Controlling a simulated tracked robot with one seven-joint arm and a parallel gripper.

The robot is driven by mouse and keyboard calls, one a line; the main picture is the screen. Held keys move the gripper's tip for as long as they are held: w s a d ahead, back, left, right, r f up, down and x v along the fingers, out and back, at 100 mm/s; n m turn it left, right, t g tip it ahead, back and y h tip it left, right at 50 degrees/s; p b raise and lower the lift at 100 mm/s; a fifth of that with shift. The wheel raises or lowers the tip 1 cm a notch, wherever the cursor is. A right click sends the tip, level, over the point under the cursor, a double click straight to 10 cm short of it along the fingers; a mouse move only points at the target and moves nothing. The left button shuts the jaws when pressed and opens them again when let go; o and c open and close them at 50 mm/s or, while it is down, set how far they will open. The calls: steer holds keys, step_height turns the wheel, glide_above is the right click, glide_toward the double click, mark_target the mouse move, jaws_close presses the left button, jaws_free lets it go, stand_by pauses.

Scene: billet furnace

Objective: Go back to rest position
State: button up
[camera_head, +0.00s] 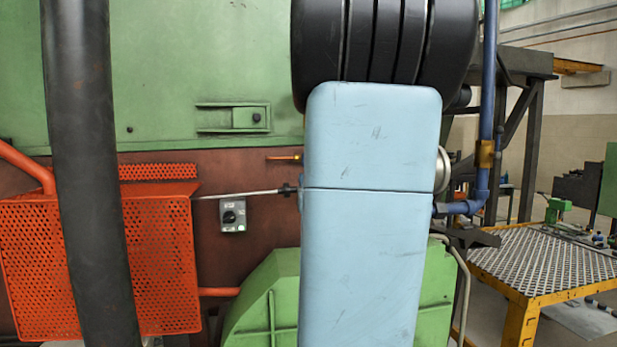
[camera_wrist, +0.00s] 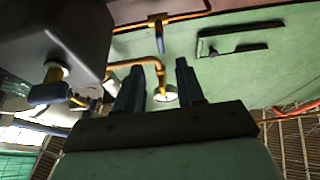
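My gripper (camera_wrist: 160,72) shows in the wrist view as two dark fingers on a dark crossbar. A pale round fitting (camera_wrist: 166,94) shows in the gap, apparently beyond the fingers. The distance to these is hard to judge. I do not see the gripper in the head view.
An orange mesh guard (camera_head: 155,255) and a small grey switch box (camera_head: 232,214) are on the machine's left side. A green machine wall (camera_head: 210,60) rises behind. A blue pipe (camera_head: 488,90) and a yellow-framed grating table (camera_head: 545,262) stand at right. A grey block (camera_wrist: 50,35) is close at upper left.

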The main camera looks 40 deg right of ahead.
steer(key=shift+s+a+f, duration=0.1)
steer(key=shift+s+f, duration=0.05)
stand_by(0.5)
steer(key=a+f+n+g+y, duration=0.1)
steer(key=a+f+g+y, duration=0.25)
steer(key=a, duration=0.55)
steer(key=a+f+n+g+y, duration=0.1)
steer(key=a+f+g+y, duration=0.25)
steer(key=a, duration=0.55)
steer(key=s+a+f+n+g+y, duration=0.2)
steer(key=s+a+g, duration=0.1)
steer(key=s+a, duration=0.4)
steer(key=s+a+f+n+g+y, duration=0.2)
steer(key=s+a+f+g, duration=0.1)
steer(key=s+a, duration=0.5)
steer(key=shift+s+a+g+y, duration=0.15)
steer(key=shift+s+g+y, duration=0.15)
steer(key=shift+s, duration=0.15)
